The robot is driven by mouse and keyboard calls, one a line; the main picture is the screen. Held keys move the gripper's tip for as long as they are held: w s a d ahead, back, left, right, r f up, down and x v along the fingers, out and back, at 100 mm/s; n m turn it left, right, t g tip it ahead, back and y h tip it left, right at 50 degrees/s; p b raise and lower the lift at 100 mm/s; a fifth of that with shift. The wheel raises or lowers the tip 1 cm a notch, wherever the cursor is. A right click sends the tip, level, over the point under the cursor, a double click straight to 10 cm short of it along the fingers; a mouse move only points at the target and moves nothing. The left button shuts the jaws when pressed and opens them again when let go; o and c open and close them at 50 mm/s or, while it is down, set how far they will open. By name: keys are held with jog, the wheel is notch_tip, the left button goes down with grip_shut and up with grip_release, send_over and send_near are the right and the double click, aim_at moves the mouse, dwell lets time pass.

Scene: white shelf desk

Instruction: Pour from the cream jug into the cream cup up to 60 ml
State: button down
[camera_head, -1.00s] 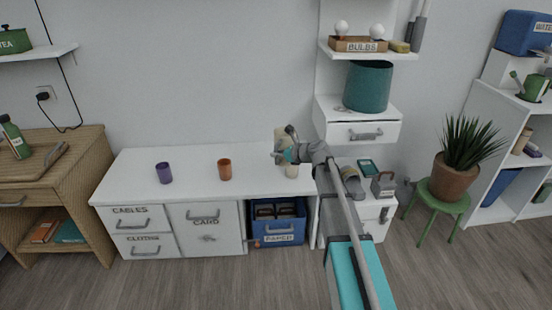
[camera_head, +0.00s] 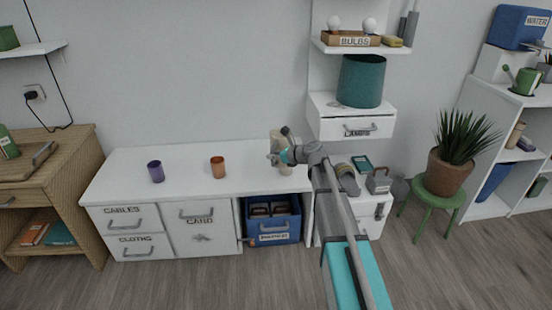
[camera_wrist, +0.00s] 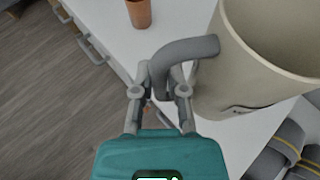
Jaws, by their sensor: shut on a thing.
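The cream jug (camera_wrist: 235,80) is large at the right of the wrist view, its grey handle (camera_wrist: 185,50) towards me. My gripper (camera_wrist: 162,85) is shut on this handle. In the head view the jug (camera_head: 275,142) is held above the right part of the white desk, partly hidden by my gripper (camera_head: 287,154). The cream cup (camera_head: 285,169) stands on the desk just below it, partly covered by my gripper and arm. I see part of the jug's inner wall, but no liquid level in jug or cup.
An orange cup (camera_head: 218,167) and a purple cup (camera_head: 156,171) stand left on the white desk (camera_head: 185,158), with free room between them. A wall drawer (camera_head: 352,120) bearing a teal bin (camera_head: 361,80) is right of the jug. A grey-handled box (camera_head: 379,181) sits right of my arm.

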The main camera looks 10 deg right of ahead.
jog(key=shift+r, duration=0.1)
dwell(0.3)
jog(key=shift+s+a+m+g+y, duration=0.1)
jog(key=shift+s+m+g+y, duration=0.1)
jog(key=shift+m+g, duration=0.3)
jog(key=shift+s+a+m+g+y, duration=0.1)
jog(key=shift+s+m+g+y, duration=0.1)
jog(key=shift+m+g, duration=0.3)
jog(key=shift+m+g+p, duration=0.3)
jog(key=shift+m, duration=0.2)
dwell(0.4)
jog(key=shift+w+d+f+m+y, duration=0.1)
jog(key=shift+w+f+m+y, duration=0.15)
jog(key=shift+m, duration=0.25)
jog(key=shift+g, duration=0.3)
jog(key=shift+m, duration=0.3)
